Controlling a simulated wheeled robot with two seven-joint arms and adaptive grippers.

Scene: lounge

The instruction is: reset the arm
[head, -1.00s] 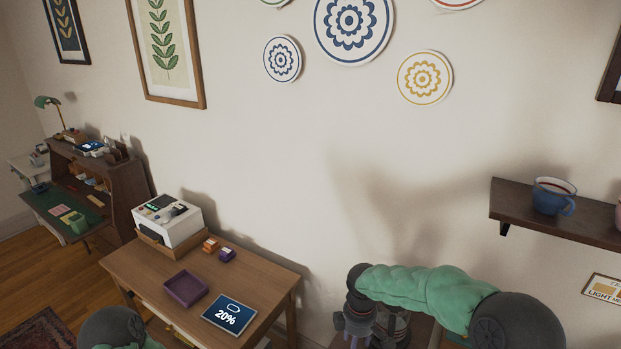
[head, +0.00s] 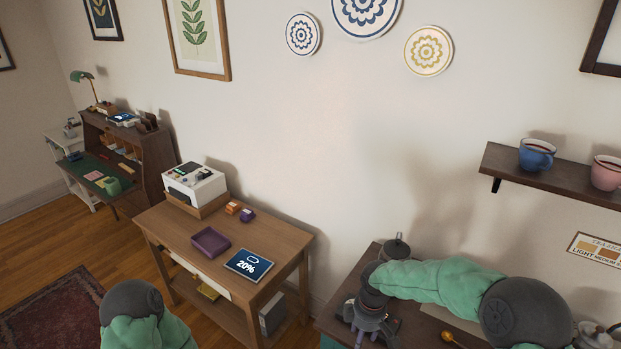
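My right arm, in a green sleeve with dark grey joints, reaches in from the lower right of the head view. My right gripper (head: 372,322) points down over the dark brown counter (head: 345,300) at the bottom. Its fingers are small and partly lost against dark items there, so I cannot tell if they are open or shut. My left arm shows only as a grey joint and green sleeve at the bottom left. My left gripper is out of view.
A wall shelf (head: 560,176) carries a blue mug (head: 536,154) and a pink mug (head: 606,172). A desk (head: 150,160) stands far left.

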